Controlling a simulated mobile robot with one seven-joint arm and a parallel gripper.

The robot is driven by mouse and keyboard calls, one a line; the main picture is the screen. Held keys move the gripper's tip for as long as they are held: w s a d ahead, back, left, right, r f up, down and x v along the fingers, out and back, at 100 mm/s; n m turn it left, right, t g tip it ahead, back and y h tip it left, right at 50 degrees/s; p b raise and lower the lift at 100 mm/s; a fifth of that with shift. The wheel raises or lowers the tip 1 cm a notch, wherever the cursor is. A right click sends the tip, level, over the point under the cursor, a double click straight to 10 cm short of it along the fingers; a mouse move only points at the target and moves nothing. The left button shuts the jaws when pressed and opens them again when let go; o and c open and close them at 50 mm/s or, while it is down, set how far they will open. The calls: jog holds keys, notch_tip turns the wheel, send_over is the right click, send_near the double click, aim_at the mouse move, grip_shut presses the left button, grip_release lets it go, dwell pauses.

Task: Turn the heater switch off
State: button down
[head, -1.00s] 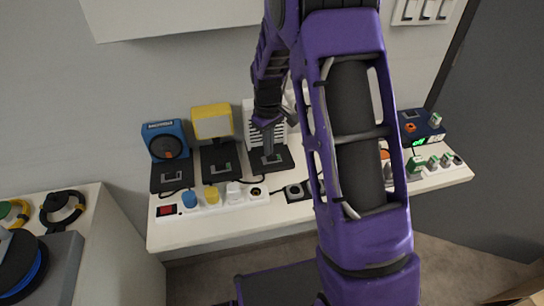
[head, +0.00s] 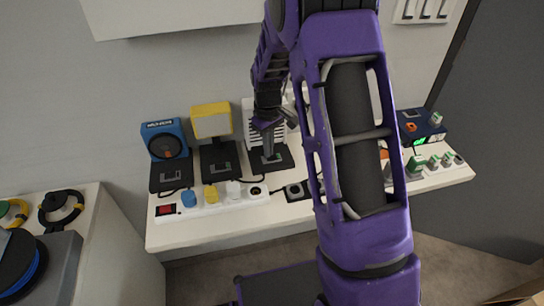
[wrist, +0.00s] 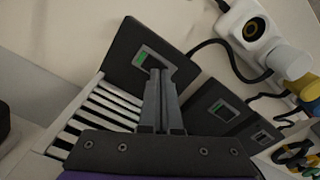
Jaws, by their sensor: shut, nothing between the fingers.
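The heater (head: 250,118) is a white slatted unit on the white counter, behind my gripper; its slats (wrist: 98,112) also show in the wrist view. A black base plate (head: 284,164) lies in front of it. The heater switch (wrist: 145,57) is set in that plate, a grey-framed rocker with green showing on one side. My gripper (wrist: 160,76) is shut and empty, with its fingertips over the switch's near side. In the head view my gripper (head: 268,154) points down at the plate. I cannot tell whether it touches the switch.
A yellow lamp (head: 212,121) and a blue fan (head: 165,140) stand left of the heater, each with a black switch plate. A white power strip (head: 232,202) with coloured plugs lies in front. A dark blue device (head: 421,127) stands at the right. Cables run between them.

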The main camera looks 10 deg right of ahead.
jog(key=shift+f, duration=0.45)
jog(key=shift+r+p, duration=2.2)
jog(key=shift+r, duration=1.35)
